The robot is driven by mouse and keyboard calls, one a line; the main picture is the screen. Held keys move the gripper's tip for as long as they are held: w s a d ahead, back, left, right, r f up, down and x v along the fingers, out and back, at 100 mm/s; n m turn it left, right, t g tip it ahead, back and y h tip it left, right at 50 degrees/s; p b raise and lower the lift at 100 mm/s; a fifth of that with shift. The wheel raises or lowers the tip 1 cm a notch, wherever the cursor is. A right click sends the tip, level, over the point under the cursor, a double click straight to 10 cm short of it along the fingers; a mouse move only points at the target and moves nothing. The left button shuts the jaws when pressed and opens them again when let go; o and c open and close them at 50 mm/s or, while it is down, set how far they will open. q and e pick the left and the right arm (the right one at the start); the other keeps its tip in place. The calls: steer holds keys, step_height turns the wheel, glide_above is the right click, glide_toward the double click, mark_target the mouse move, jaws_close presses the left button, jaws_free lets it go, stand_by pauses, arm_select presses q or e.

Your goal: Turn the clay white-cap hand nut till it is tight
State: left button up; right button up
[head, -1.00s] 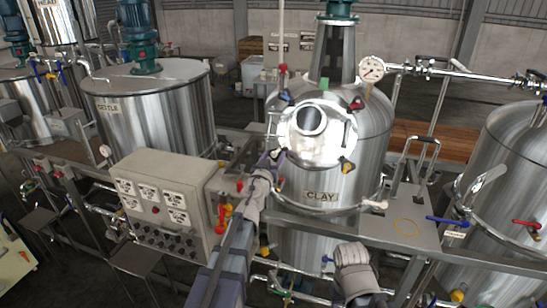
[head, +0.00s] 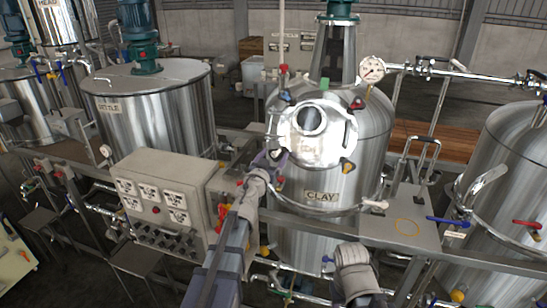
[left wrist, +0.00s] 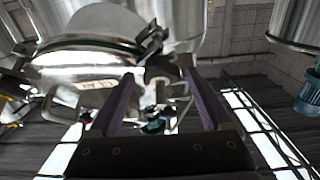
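The steel clay tank (head: 323,225), labelled CLAY, stands in the middle of the head view. Its round shiny lid (head: 335,140) faces me, with coloured hand nuts around the rim. I cannot make out a white cap; the lower left rim is partly covered by my left gripper (head: 274,156).
A grey control box (head: 158,200) with knobs stands left of my left arm. A rail (head: 440,245) and frame run in front of the tank. A pressure gauge (head: 372,69) and pipe are at the upper right. Another tank (head: 510,160) stands at the right.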

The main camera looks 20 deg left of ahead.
arm_select(q)
steer(key=shift+s, duration=0.1)
steer(key=s, duration=0.7)
steer(key=shift+s+a, duration=0.25)
steer(key=shift+s, duration=0.05)
